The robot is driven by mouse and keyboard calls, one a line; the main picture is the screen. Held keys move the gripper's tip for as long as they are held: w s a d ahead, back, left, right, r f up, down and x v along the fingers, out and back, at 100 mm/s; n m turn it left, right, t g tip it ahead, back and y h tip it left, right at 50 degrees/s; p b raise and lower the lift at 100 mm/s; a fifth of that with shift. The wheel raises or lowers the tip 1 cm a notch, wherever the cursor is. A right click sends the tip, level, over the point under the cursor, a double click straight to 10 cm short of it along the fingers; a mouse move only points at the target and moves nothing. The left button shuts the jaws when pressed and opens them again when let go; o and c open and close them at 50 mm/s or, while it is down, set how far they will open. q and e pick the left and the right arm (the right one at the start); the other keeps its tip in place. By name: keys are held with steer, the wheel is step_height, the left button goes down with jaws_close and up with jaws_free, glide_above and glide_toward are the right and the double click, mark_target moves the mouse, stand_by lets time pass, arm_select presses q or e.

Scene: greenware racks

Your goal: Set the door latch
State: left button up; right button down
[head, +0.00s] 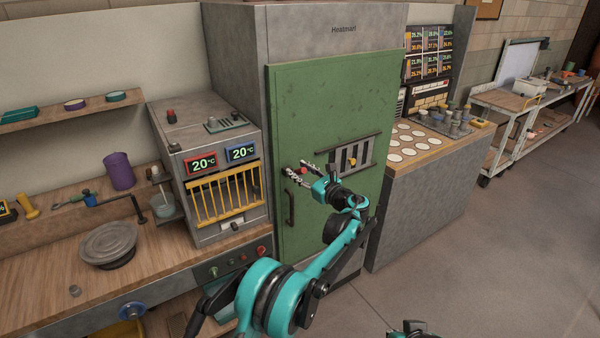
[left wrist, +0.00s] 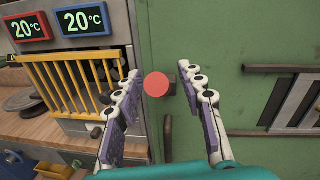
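The tall grey cabinet has a green door (head: 290,110), which is closed and also fills the right of the left wrist view (left wrist: 230,40). A round red latch knob (left wrist: 156,84) on a short dark mount sits near the door's left edge; it shows small in the head view (head: 303,171). My left gripper (head: 303,171) is in front of it. In the left wrist view its two fingers (left wrist: 160,92) are spread, with the knob between them in the picture; I cannot tell whether they touch it. A teal and black piece at the head view's bottom edge may be my right gripper (head: 410,330); its fingers are not clear.
A dark vertical handle (head: 290,207) is below the knob. A small kiln with yellow bars (head: 225,195) and two 20°C displays stands at left. A counter with white discs (head: 400,140) is at right.

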arm_select(q)
jaws_close()
steer(key=shift+r, duration=0.1)
steer(key=shift+w+a+r+g+p, duration=0.1)
steer(key=shift+r+g+p, duration=0.25)
steer(key=shift+p, duration=0.4)
steer(key=g+h+p, duration=0.1)
steer(key=p, duration=0.1)
steer(key=w+a+r+g+h+p, duration=0.1)
steer(key=p, duration=0.2)
steer(key=w+r+g+h+p, duration=0.1)
steer(key=p, duration=0.1)
steer(key=shift+w+a+r+m+h, duration=0.1)
steer(key=shift+a+m+h, duration=0.2)
steer(key=shift+w+a+g+h+p, duration=0.25)
steer(key=shift+g+p, duration=0.4)
steer(key=shift+p, duration=0.4)
steer(key=shift+w+h, duration=0.2)
steer(key=shift+h, duration=0.05)
